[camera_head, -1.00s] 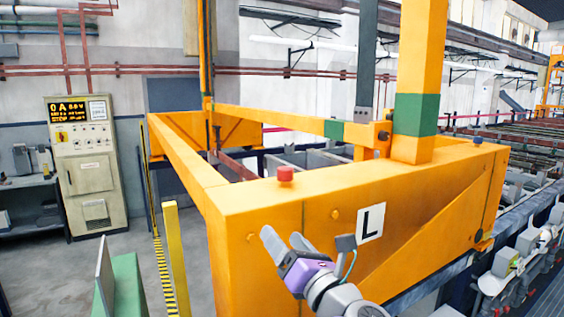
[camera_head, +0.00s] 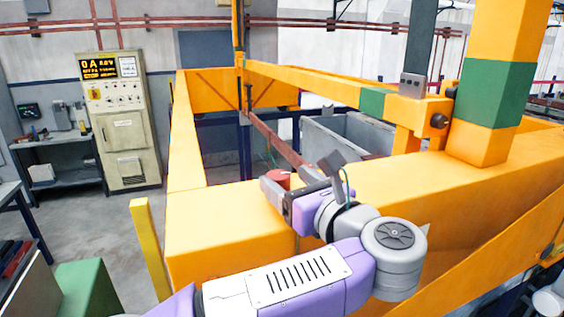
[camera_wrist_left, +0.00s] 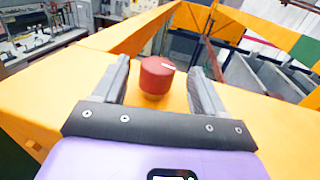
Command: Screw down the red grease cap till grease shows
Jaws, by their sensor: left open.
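The red grease cap (camera_head: 279,178) stands upright on top of the yellow beam (camera_head: 220,215) and is partly hidden by my left gripper in the head view. In the left wrist view the cap (camera_wrist_left: 157,75) shows as a short red cylinder with a small pale mark near its top edge, on a narrower yellowish base. My left gripper (camera_wrist_left: 164,82) is open, one finger on each side of the cap, with a gap to both in that view. I cannot tell whether the fingertips reach level with the cap. No grease is visible. My right gripper is not in view.
A yellow and green post (camera_head: 490,90) rises from the beam on the right. Grey tanks (camera_head: 345,135) lie behind the frame. A control cabinet (camera_head: 120,125) stands at the left, and a yellow bollard (camera_head: 150,250) stands on the floor near the beam.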

